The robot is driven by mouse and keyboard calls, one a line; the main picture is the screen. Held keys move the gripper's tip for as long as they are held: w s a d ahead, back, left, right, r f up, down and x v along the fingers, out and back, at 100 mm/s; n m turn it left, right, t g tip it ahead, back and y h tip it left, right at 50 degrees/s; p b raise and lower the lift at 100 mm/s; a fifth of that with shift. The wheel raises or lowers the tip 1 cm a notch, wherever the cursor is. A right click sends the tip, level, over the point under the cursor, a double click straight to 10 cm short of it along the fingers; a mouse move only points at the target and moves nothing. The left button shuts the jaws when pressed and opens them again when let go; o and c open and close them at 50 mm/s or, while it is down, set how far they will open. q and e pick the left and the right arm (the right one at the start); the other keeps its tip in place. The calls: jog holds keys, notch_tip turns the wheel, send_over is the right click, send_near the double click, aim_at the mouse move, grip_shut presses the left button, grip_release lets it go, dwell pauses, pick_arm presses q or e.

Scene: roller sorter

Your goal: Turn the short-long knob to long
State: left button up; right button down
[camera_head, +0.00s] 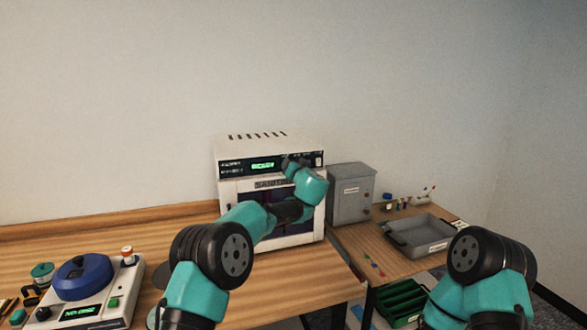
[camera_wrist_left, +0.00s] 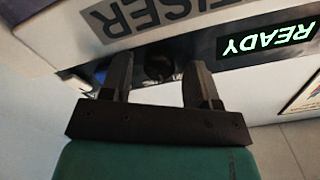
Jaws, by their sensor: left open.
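The sanitiser (camera_head: 270,160) is a white box with a dark control strip and a green lit display (camera_head: 263,165). My left arm reaches to the right part of that strip, and my left gripper (camera_head: 291,164) is small and partly hidden there. In the left wrist view the picture is upside down, and the display (camera_wrist_left: 268,41) reads READY. A dark round knob (camera_wrist_left: 158,66) shows between the two open fingers of my left gripper (camera_wrist_left: 158,78). I cannot tell whether they touch it. The knob's pointer and its short-long marks are not readable. My right gripper is out of view.
A grey box (camera_head: 350,194) stands right of the sanitiser, with a grey tray (camera_head: 420,236) further right. A device with a blue lid (camera_head: 82,274) stands at the left. Green bins (camera_head: 402,300) sit below the right table. Bare wood lies before the sanitiser.

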pick_arm(q)
jog(key=shift+f+n, duration=0.1)
jog(key=shift+n, duration=0.2)
jog(key=s+d+n, duration=0.1)
jog(key=s+d, duration=0.2)
jog(key=s, duration=0.5)
jog(key=s+d+n, duration=0.1)
jog(key=s+d, duration=0.2)
jog(key=s, duration=0.5)
jog(key=shift+s, duration=0.2)
dwell(3.4)
jog(key=shift+a, duration=0.15)
